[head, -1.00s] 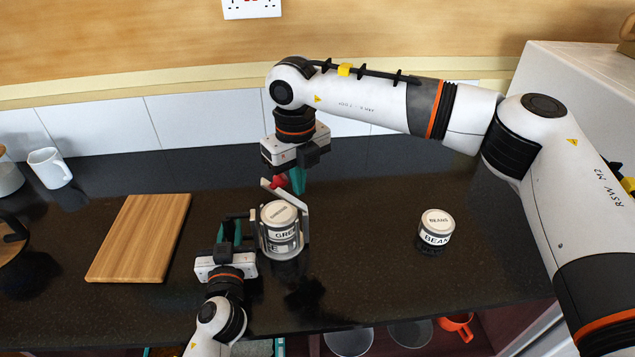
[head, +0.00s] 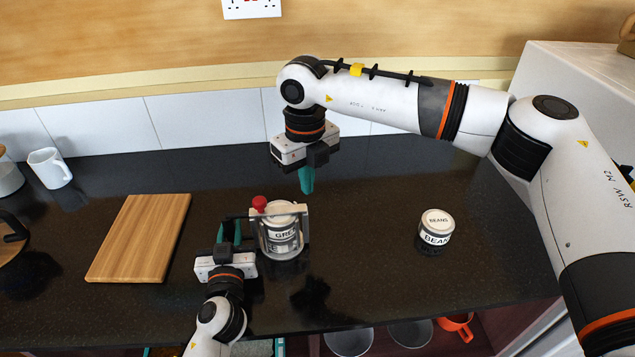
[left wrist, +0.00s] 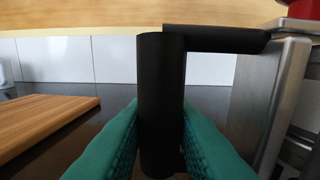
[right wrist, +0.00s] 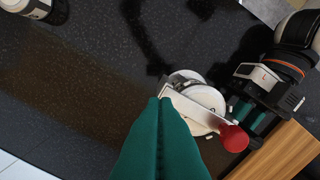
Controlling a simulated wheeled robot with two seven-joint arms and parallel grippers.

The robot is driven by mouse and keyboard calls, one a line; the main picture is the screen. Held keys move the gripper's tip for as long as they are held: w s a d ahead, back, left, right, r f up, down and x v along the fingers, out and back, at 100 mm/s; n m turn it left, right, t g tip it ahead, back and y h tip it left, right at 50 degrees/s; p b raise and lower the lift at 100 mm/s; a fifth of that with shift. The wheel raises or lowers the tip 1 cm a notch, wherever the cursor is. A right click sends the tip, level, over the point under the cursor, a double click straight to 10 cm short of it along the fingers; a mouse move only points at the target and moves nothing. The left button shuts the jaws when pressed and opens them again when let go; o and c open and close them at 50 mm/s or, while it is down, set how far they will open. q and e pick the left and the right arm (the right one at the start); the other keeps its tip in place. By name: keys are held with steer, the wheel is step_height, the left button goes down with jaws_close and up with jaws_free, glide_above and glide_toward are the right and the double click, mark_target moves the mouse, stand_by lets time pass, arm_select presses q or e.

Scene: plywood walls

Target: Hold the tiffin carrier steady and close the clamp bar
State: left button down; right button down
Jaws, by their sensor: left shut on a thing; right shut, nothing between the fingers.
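The tiffin carrier (head: 282,245) stands upright on the dark counter, a round canister with a "GRE..." label in a metal frame. The clamp bar (right wrist: 199,112) lies across the lid (right wrist: 207,98) in the right wrist view. Its red knob (head: 259,203) sits at the carrier's left side, and also shows in the right wrist view (right wrist: 234,138). My left gripper (head: 231,232) is shut on the black side handle (left wrist: 162,105), left of the carrier. My right gripper (head: 306,184) is shut and empty, above and behind the carrier, apart from the knob.
A wooden board (head: 140,238) lies to the left. A beans jar (head: 436,231) stands to the right, with clear counter between it and the carrier. A white mug (head: 49,168) stands at the back left. Cups sit below the counter's front edge.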

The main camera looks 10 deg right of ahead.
step_height(320, 180, up, 8)
stand_by(0.7)
arm_select(q)
steer(key=c, duration=1.2)
jaws_free()
steer(key=shift+o, duration=0.2)
steer(key=shift+s, duration=0.1)
steer(key=shift+s, duration=0.4)
steer(key=s, duration=1.1)
